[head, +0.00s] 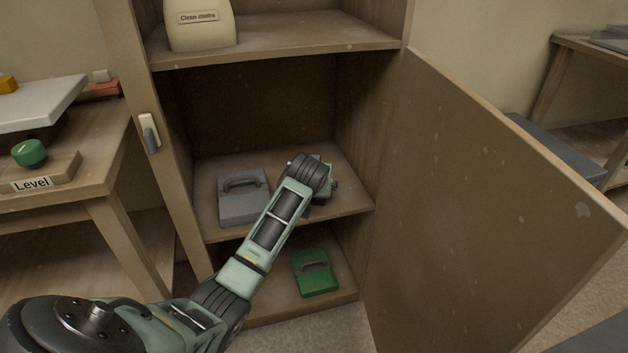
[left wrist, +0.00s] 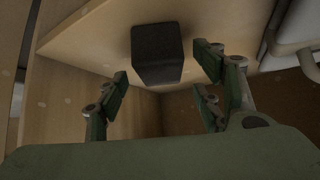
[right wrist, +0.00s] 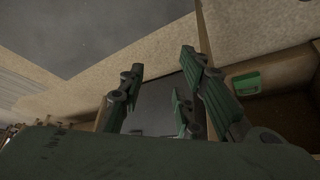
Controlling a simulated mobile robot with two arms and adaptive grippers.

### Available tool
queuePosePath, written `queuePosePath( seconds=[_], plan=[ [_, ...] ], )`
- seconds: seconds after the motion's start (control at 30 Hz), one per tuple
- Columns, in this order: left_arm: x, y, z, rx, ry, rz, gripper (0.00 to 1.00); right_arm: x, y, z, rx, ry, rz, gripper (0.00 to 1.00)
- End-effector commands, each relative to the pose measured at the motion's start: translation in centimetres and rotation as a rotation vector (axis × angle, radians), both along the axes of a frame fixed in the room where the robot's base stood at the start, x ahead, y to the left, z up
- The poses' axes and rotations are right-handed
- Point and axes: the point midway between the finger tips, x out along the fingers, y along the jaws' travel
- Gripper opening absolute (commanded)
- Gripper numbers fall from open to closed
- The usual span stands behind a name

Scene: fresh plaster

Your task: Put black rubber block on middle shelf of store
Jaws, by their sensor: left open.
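The black rubber block (left wrist: 157,52) is on the pale wooden shelf surface in the left wrist view. In the head view my arm and gripper hide it. My left gripper (head: 318,182) reaches over the middle shelf (head: 345,200) of the store, right of a grey case. In the left wrist view its fingers (left wrist: 165,88) are apart, with the block just ahead of the gap between them; no contact shows. My right gripper (right wrist: 160,90) appears only in the right wrist view, with fingers apart and nothing between them.
The grey case (head: 243,205) stands left on the middle shelf. A green case (head: 315,273) is on the bottom shelf. A Clean cloths container (head: 199,28) is on the top shelf. The open door (head: 480,210) hangs at right; a table (head: 100,185) stands at left.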

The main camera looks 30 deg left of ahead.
Motion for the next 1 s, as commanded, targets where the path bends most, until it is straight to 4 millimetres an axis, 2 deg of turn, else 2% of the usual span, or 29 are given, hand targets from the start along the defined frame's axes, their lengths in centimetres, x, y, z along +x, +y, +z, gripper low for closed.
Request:
queuePosePath(
  seconds=[0.1,0.2,0.33,0.57,0.67,0.77,0.87,1.0],
  plan=[
    [-1.4,-0.8,2.0,0.0,-0.002,-0.001,0.61,-2.7,-0.8,0.0,-0.023,0.115,-0.009,0.31],
    [-2.8,-1.5,3.6,0.0,-0.002,-0.001,0.61,-4.4,-1.2,0.2,-0.037,0.183,-0.014,0.31],
    [-4.4,-2.3,5.2,0.0,-0.001,0.0,0.61,-4.2,-1.2,0.9,-0.036,0.177,-0.014,0.31],
    [-6.0,-3.1,6.6,0.0,0.002,-0.002,0.61,-3.8,-1.1,0.2,-0.036,0.18,-0.013,0.31],
    [-7.3,-4.0,5.3,0.005,0.027,-0.025,0.61,-3.8,-1.1,0.0,-0.036,0.181,-0.013,0.31],
    [-10.4,-6.0,2.0,0.017,0.092,-0.091,0.61,-3.8,-1.1,0.0,-0.036,0.181,-0.013,0.31],
    [-15.5,-9.2,-2.2,0.027,0.182,-0.197,0.61,-3.8,-1.1,0.0,-0.036,0.181,-0.013,0.31],
    [-24.2,-13.7,-6.7,0.023,0.307,-0.359,0.61,-3.8,-1.1,0.0,-0.036,0.181,-0.013,0.31]
  ],
)
